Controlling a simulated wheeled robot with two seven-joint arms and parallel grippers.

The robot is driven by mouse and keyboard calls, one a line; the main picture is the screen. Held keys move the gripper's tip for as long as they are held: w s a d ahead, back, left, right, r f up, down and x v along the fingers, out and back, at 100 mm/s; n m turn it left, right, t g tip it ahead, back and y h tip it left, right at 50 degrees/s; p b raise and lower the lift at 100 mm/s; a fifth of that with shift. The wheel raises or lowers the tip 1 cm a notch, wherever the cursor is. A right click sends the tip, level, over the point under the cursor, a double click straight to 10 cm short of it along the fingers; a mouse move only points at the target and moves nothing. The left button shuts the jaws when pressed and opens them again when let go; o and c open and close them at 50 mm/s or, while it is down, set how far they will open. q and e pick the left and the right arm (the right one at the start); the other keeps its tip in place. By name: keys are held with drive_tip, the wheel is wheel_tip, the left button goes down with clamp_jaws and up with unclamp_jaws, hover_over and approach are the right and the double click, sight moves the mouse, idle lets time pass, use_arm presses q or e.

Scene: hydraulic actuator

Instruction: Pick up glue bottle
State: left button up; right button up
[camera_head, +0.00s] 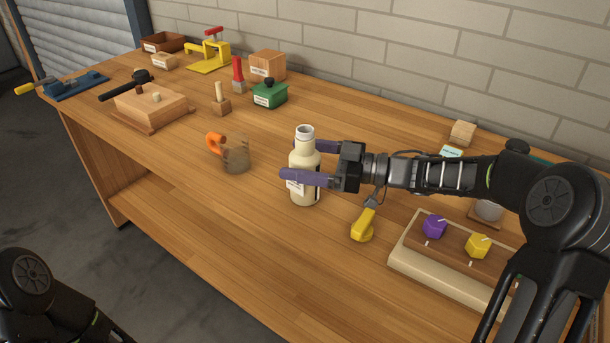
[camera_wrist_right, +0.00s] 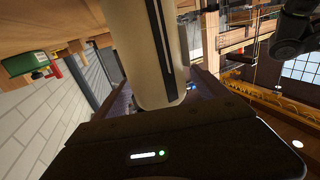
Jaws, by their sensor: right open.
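The glue bottle (camera_head: 304,158) is cream-coloured with a pale cap and a label, and stands upright on the wooden workbench. My right gripper (camera_head: 288,160) reaches in from the right with its two purple fingers on either side of the bottle, the near one in front of its body. The fingers are open. In the right wrist view the bottle (camera_wrist_right: 150,50) stands between the fingers, close to the palm. Whether a finger touches it cannot be told. My left gripper is out of view; only part of my left arm shows at the lower left.
A mug with an orange handle (camera_head: 236,154) stands left of the bottle. A yellow tool (camera_head: 363,227) lies in front of it. A tray with purple and yellow knobs (camera_head: 450,285) is at the right. A green box (camera_head: 270,94) and wooden blocks stand farther back.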

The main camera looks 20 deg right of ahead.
drive_tip(key=shift+x, duration=1.05)
drive_tip(key=shift+d, duration=0.1)
drive_tip(key=shift+c, duration=0.5)
drive_tip(key=c, duration=1.7)
